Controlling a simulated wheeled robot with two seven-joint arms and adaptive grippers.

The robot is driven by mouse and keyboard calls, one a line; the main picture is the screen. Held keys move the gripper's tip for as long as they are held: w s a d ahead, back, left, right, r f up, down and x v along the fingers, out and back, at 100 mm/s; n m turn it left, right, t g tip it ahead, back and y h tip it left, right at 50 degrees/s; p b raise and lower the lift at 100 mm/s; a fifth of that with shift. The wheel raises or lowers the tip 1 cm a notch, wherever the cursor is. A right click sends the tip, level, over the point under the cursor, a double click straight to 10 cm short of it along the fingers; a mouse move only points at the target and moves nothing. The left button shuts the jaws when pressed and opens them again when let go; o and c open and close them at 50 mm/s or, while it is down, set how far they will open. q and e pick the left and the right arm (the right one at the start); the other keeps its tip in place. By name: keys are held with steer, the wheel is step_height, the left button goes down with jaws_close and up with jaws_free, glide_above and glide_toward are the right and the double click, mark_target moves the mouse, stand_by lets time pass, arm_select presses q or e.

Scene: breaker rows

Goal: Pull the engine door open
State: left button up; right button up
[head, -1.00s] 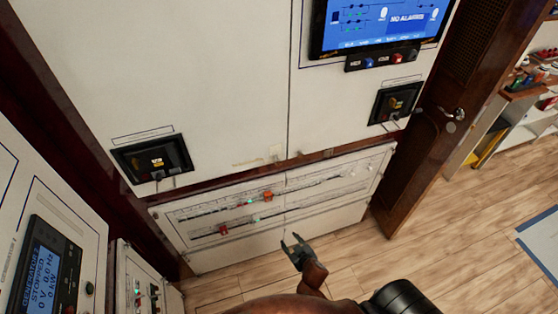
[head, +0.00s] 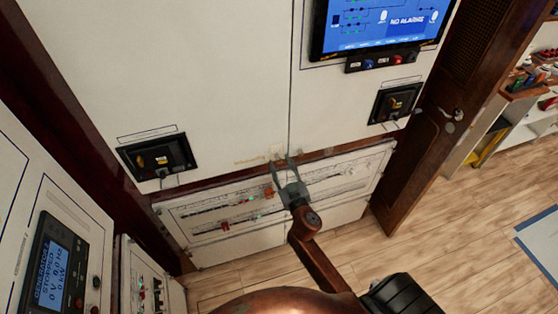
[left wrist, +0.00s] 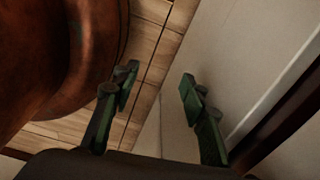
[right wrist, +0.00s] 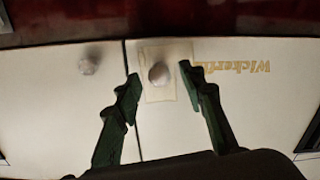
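Two large cream panels (head: 215,80) meet at a vertical seam; no label I can read says which is the engine door. A round knob (right wrist: 160,73) on a pale plate (right wrist: 182,93) sits by the seam near the panels' lower edge. The plate also shows in the head view (head: 277,149). My right gripper (head: 284,161) is open in front of it, and in the right wrist view the knob appears between its fingertips; contact cannot be told. My left gripper (left wrist: 158,75) is open and empty near a pale panel, outside the head view.
Below lies a breaker panel (head: 340,176) with rows of switches. Black breaker units (head: 158,158) are set in the cream panels. A brown wooden door (head: 415,160) with a lever handle stands at the right. A generator cabinet is at the left. The wooden floor (head: 440,230) is clear.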

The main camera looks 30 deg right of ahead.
steer(key=shift+x, duration=1.2)
steer(key=shift+c, duration=0.7)
jaws_close()
